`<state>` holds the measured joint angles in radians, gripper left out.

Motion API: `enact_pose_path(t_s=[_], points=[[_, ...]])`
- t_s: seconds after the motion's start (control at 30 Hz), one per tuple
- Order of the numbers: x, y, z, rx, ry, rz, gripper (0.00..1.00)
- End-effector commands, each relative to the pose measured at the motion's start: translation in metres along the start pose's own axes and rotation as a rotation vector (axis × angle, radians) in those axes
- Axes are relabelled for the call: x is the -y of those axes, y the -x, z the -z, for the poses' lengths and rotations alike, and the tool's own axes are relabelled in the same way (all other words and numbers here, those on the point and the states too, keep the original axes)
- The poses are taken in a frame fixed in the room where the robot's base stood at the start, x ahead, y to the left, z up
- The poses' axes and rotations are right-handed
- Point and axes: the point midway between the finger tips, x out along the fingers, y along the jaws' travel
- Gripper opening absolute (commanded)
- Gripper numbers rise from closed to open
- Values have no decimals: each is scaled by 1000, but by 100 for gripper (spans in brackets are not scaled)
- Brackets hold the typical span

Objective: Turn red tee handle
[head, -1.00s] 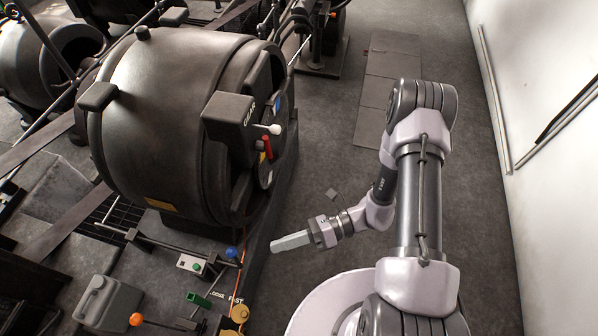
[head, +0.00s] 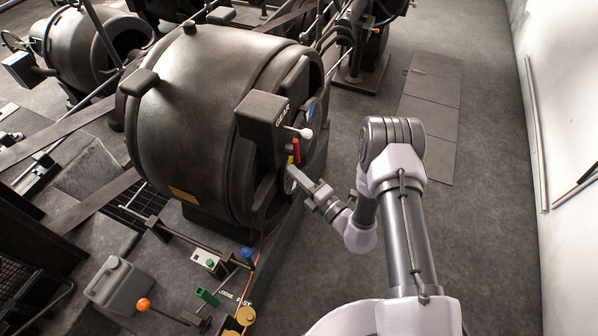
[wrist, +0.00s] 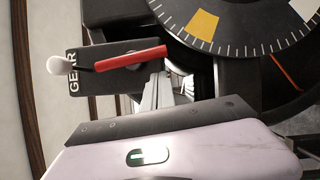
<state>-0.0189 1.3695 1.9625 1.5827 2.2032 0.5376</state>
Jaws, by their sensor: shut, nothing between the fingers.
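The red tee handle (head: 297,151) sits on the front of the big dark dynamo drum (head: 205,110), beside the black GEAR box (head: 262,117). In the wrist view the red handle (wrist: 130,58) lies nearly level, tilted up slightly to the right, across the GEAR box. My gripper (head: 294,172) is shut and empty. Its tip is just below the red handle in the head view; I cannot tell whether they touch. In the wrist view my wrist body fills the bottom and the fingers show only as a narrow pale shape below the handle.
A white-knobbed lever (head: 306,133) stands close to the red handle. A dial with a yellow segment (wrist: 202,24) is at the wrist view's upper right. Blue (head: 247,253) and orange (head: 144,304) knobbed levers stand lower left. The floor right of the drum is clear, up to a white wall.

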Motion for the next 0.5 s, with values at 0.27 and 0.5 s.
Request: enact_pose_path(t_s=[0.27,0.5], points=[[0,-4,-15,-1,0,0,0],[1,-4,-15,-2,4,-2,0]])
